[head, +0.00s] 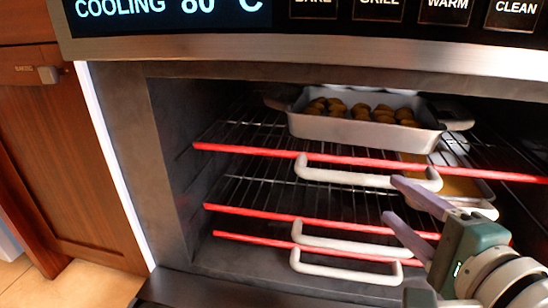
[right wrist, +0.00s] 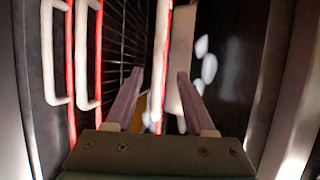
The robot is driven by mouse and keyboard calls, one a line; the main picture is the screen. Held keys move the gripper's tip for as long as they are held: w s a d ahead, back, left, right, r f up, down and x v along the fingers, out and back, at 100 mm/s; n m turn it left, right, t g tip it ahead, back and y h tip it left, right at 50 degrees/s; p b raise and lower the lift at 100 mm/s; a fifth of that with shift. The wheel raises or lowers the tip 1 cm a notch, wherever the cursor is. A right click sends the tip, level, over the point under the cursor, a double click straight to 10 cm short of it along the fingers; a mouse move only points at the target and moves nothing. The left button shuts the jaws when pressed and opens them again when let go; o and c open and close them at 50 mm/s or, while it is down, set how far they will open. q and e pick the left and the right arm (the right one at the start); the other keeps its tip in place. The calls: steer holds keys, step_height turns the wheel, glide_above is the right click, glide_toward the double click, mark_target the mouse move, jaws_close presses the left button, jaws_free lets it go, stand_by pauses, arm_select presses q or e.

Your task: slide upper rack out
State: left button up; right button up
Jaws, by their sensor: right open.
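The upper rack has a red front bar (head: 250,151) with a white handle (head: 340,176) hanging from it. The rack sits inside the open oven and bears a metal tray (head: 360,131) of round brown food. My right gripper (head: 396,202) is open in front of the rack, at the handle's right part. One finger overlaps the handle's lower edge, and the other is below it. In the right wrist view, the white handle (right wrist: 162,50) and red bar show between the open fingertips (right wrist: 160,77). I cannot tell whether they touch. My left gripper is out of view.
Two lower red bars, with white handles (head: 350,248) and (head: 340,272), lie below. A brown-filled tray (head: 455,186) sits under the upper rack at right. The oven's side wall (head: 175,140) and wooden cabinet (head: 65,150) stand left.

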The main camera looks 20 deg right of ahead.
mark_target(372, 183)
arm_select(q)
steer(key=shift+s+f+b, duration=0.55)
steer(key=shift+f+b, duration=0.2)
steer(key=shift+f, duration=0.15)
arm_select(e)
steer(key=x, duration=0.9)
steer(key=shift+f, duration=0.1)
jaws_close()
stand_by(0.4)
